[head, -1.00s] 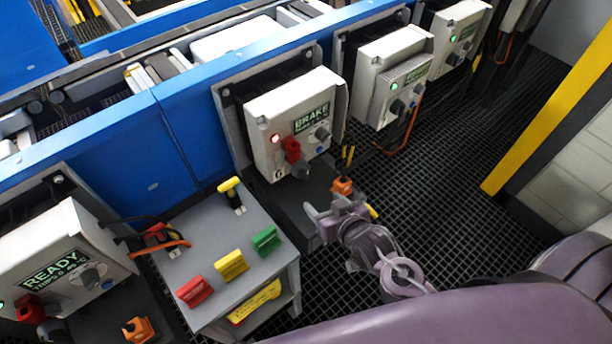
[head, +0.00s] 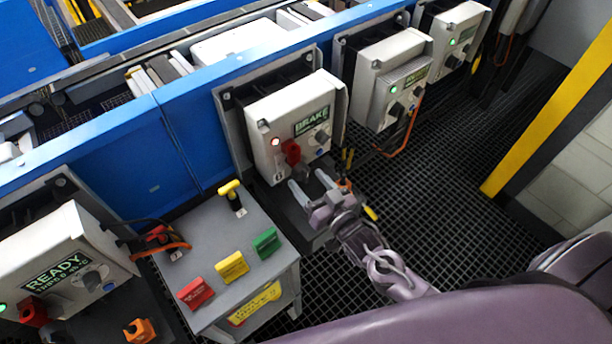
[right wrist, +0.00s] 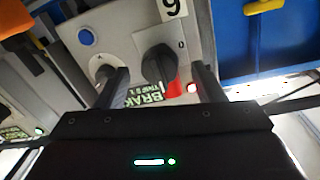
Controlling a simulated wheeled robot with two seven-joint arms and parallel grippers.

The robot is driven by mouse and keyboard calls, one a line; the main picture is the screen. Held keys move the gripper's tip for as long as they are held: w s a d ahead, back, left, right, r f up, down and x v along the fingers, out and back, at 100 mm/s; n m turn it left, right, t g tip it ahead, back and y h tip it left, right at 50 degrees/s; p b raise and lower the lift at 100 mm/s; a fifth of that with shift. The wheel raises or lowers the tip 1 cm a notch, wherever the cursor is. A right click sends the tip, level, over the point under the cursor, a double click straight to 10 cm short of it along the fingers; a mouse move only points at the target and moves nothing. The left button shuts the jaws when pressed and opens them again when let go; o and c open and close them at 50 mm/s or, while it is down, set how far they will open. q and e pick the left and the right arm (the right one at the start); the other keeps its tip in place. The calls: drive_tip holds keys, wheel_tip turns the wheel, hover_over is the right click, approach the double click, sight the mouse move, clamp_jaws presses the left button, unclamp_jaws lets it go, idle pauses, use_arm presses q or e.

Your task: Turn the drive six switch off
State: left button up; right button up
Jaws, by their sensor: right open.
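The drive six box (head: 262,118) is a pale control box on the blue conveyor side, with a BRAKE display (head: 311,122), a lit red lamp (head: 275,142) and a red handle (head: 291,152). In the right wrist view its dark rotary switch (right wrist: 156,62) shows upside down, beside a "0" mark and the number label (right wrist: 173,8). My right gripper (head: 310,183) is open, just below the box's lower front. In the wrist view its fingers (right wrist: 162,88) appear on either side of the switch; I cannot tell whether they touch it. My left gripper is out of view.
A grey stand (head: 203,240) with red, yellow and green blocks is left of my gripper. A READY box (head: 50,250) is at lower left. More boxes with green lamps (head: 385,85) stand to the right. An orange cable hangs there. Dark grating floor is free at right.

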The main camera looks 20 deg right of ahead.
drive_tip(key=shift+x, duration=1)
drive_tip(key=shift+c, duration=0.4)
drive_tip(key=c, duration=0.9)
